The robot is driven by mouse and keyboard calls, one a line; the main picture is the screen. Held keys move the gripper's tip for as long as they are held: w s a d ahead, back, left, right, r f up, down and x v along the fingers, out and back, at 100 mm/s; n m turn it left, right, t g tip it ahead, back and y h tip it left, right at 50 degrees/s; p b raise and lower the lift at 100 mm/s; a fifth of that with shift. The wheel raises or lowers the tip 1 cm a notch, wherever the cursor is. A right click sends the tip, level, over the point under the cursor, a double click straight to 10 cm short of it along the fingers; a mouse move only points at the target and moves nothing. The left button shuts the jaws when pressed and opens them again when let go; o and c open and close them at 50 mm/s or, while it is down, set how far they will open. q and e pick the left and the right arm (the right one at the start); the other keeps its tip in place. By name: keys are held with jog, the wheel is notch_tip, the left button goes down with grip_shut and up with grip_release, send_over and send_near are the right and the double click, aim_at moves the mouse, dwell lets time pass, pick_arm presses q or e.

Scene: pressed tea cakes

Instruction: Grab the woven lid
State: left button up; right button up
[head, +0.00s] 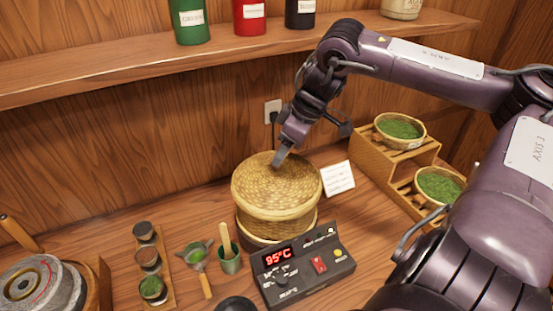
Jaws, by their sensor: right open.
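The round woven lid (262,193) sits on the woven steamer basket (268,230) in the middle of the table. My right arm comes in from the right, and my right gripper (279,161) points down at the far part of the lid. The gripper is open and empty. Its fingertips are at or just above the lid's top; I cannot tell whether they touch. My left gripper is not in view.
A black control box (310,272) reading 95°C stands in front of the basket. A white card (338,179) stands to its right, beside a wooden tiered rack (379,165) with bowls of green tea. A strainer (196,253) and a green cup (230,264) are at front left. A shelf (120,69) runs above.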

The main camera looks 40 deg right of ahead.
aim_at(276, 170)
jog(key=shift+p+x, duration=0.4)
jog(key=shift+x, duration=1.3)
jog(key=shift+c, duration=0.4)
jog(key=shift+w, duration=0.1)
grip_shut()
